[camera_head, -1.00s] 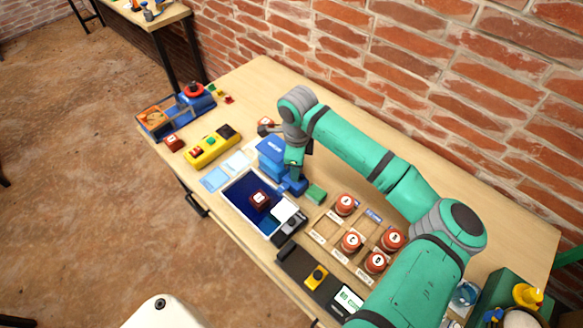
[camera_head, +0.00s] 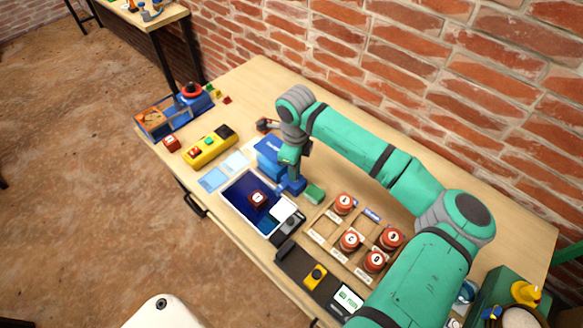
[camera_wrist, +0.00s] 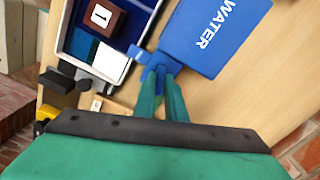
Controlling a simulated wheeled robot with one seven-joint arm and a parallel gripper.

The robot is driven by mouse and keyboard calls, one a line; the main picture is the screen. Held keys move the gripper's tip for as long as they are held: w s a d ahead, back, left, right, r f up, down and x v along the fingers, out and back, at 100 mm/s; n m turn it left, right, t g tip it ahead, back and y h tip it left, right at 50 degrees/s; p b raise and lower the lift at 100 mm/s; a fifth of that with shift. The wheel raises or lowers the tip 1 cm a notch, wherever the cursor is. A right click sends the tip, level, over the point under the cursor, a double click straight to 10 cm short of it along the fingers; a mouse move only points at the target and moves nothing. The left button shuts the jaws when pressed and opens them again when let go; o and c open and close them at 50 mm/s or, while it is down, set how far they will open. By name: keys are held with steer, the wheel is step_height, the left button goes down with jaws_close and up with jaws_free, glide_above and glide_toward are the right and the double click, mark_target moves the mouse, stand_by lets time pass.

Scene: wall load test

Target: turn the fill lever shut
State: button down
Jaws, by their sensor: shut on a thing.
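The blue water box (camera_head: 271,149) stands on the table and shows its white WATER lettering in the wrist view (camera_wrist: 220,35). A small blue lever (camera_wrist: 157,64) sticks out at the box's lower left side in the wrist view. My gripper (camera_wrist: 161,74) is shut on this lever, with its teal fingertips on either side of it. In the head view my gripper (camera_head: 293,168) is beside the box, pointing down, and the wrist partly hides the box. The fingertips hide part of the lever, and I cannot tell its exact angle.
A blue-lined tray (camera_head: 238,189) with a dark red block (camera_head: 257,199) lies in front of the box. A yellow button box (camera_head: 211,147) is to the left. The brick wall rises behind.

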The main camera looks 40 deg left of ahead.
steer(key=shift+w+d+r+m, duration=0.1)
steer(key=shift+w+m, duration=0.05)
steer(key=shift+m, duration=0.95)
steer(key=shift+w+d+m, duration=0.1)
steer(key=shift+m, duration=1)
steer(key=c, duration=1.8)
jaws_free()
steer(key=shift+s, duration=0.1)
steer(key=shift+a, duration=0.15)
